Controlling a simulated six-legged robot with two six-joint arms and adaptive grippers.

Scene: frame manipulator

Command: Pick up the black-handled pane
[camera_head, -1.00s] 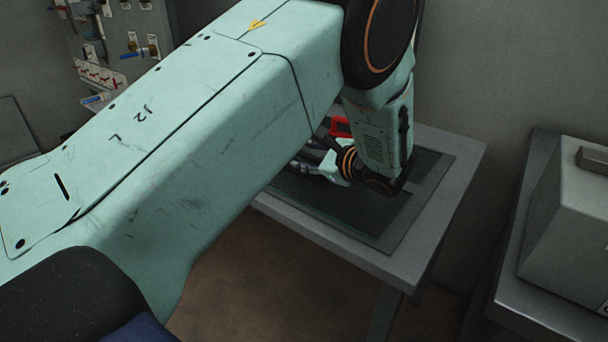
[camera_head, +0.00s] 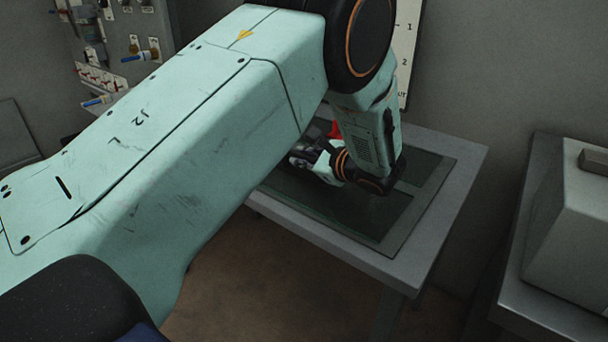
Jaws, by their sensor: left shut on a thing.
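My left arm crosses the picture, and its gripper (camera_head: 304,159) is low over the table, partly behind my arm. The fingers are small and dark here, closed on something. A dark green, see-through-looking pane (camera_head: 352,212) lies at or just above the frame below the gripper; I cannot tell if it is clear of it. Its black handle is hidden at the fingers. A red part (camera_head: 336,130), perhaps another handle, shows behind the wrist. My right gripper is out of view.
A grey table (camera_head: 452,205) carries a flat frame (camera_head: 432,208) with a second dark panel (camera_head: 427,170) at its right. A grey box (camera_head: 570,220) stands on a bench at the right. A panel with switches and valves (camera_head: 125,50) is at the back left.

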